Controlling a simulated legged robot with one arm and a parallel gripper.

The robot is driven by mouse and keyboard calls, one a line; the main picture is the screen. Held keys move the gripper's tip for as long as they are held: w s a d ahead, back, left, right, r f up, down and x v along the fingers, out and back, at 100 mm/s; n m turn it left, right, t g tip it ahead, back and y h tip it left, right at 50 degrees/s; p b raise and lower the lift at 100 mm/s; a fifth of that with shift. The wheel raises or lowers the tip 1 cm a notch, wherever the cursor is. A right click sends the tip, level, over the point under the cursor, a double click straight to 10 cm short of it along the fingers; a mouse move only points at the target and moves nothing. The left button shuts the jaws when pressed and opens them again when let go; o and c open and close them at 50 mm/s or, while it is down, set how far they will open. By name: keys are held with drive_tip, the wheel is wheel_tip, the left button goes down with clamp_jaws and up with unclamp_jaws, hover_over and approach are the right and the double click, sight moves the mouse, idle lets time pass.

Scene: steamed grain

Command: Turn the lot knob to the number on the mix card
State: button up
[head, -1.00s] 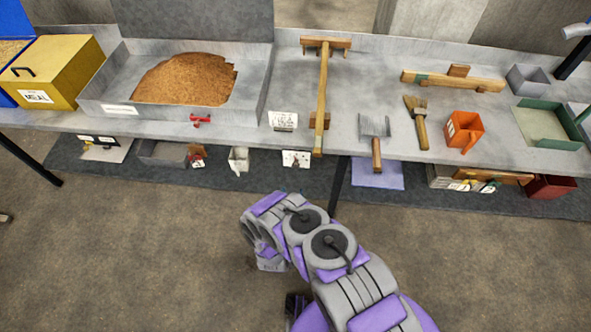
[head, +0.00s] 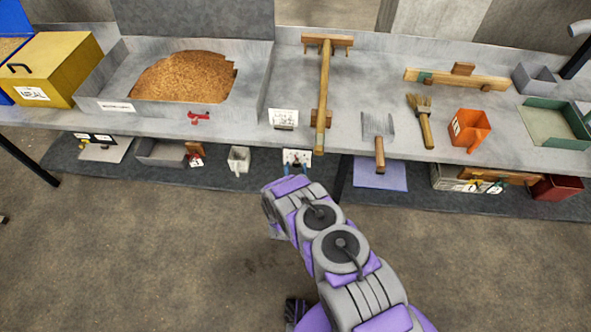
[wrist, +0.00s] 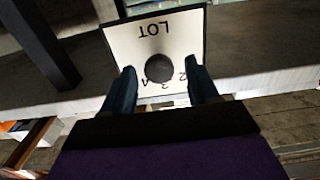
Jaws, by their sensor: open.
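The white lot plate (head: 291,155) stands on the lower shelf below the counter's front edge. In the wrist view the plate (wrist: 127,42) is upside down, reading LOT, with 2, 3 and 4 partly visible. The round dark knob (wrist: 160,68) is at its middle; I cannot tell where it points. My gripper (wrist: 162,82) is open, one finger on each side of the knob in the picture; contact cannot be told. In the head view my gripper (head: 297,169) is just in front of the plate. A small white card (head: 283,116) stands on the counter, its writing too small to read.
A grain tray (head: 120,108), a wooden rake (head: 324,85), a metal scraper (head: 379,128), a brush (head: 421,110) and an orange scoop (head: 470,128) are on the counter. A dark table leg (head: 343,178) is close right.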

drive_tip(key=shift+c, duration=0.3)
drive_tip(key=c, duration=0.9)
drive_tip(key=p, duration=0.1)
drive_tip(key=m+p, duration=0.1)
drive_tip(key=p, duration=0.1)
drive_tip(key=shift+d+r+m, duration=0.1)
drive_tip(key=shift+r+m, duration=0.1)
drive_tip(key=shift+m, duration=0.1)
drive_tip(key=shift+c, duration=0.2)
drive_tip(key=shift+f+m, duration=0.2)
drive_tip(key=shift+m, duration=0.6)
drive_tip(key=o, duration=1)
drive_tip(key=shift+s+p, duration=0.1)
drive_tip(key=shift+p, duration=0.2)
